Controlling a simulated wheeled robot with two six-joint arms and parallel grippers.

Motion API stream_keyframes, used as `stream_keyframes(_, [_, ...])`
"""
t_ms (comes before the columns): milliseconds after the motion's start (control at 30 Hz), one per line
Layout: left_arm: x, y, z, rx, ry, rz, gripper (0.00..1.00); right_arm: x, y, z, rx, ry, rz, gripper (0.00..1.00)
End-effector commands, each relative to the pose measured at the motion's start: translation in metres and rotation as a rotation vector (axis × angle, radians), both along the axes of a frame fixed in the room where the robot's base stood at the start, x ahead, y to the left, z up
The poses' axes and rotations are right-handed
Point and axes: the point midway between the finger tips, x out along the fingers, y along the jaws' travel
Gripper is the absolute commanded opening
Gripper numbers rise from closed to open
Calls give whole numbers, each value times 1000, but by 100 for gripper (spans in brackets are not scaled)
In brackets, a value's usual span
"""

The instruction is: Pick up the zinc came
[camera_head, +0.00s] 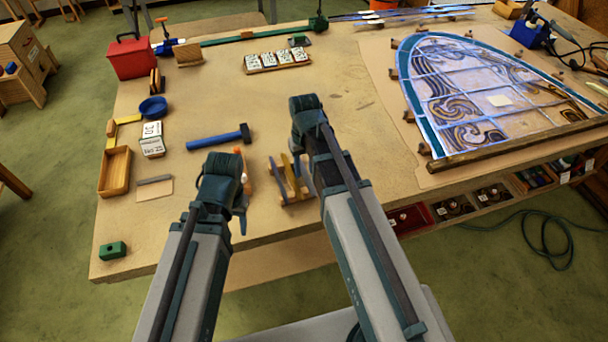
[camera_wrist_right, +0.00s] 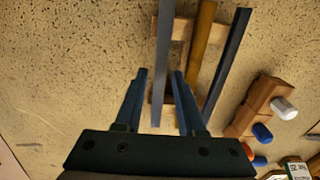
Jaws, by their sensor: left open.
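The zinc came appears to be the plain grey strip (camera_wrist_right: 163,50), lying beside a brass-coloured strip (camera_wrist_right: 200,45) and a dark strip (camera_wrist_right: 230,60) across a wooden rack (camera_wrist_right: 184,31). In the head view the rack and strips (camera_head: 288,180) are near the table's front edge, partly covered by my right arm. My right gripper (camera_wrist_right: 160,73) is open, with the grey strip showing between its two fingers and not gripped. Its fingers are hidden in the head view. My left gripper (camera_head: 240,200) is open and empty, left of the rack; its fingers are only partly visible.
A wooden holder with coloured caps (camera_wrist_right: 262,108) stands beside the rack. A blue-handled hammer (camera_head: 215,138) lies behind my left gripper. A leaded panel (camera_head: 480,90) occupies the right side. The table's middle (camera_head: 360,130) is mostly clear.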

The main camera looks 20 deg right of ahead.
Motion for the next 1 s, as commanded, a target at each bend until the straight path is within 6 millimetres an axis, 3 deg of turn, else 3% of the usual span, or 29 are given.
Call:
stream_keyframes(67, [0,0,1,0,0,0,50,0,0,1,0,0,0,39])
stream_keyframes(200, [0,0,1,0,0,0,50,0,0,1,0,0,0,14])
stream_keyframes(300, [0,0,1,0,0,0,50,0,0,1,0,0,0,0])
stream_keyframes(767, [0,0,2,0,0,0,50,0,0,2,0,0,0,0])
stream_keyframes(1000, [0,0,16,0,0,0,50,0,0,16,0,0,0,0])
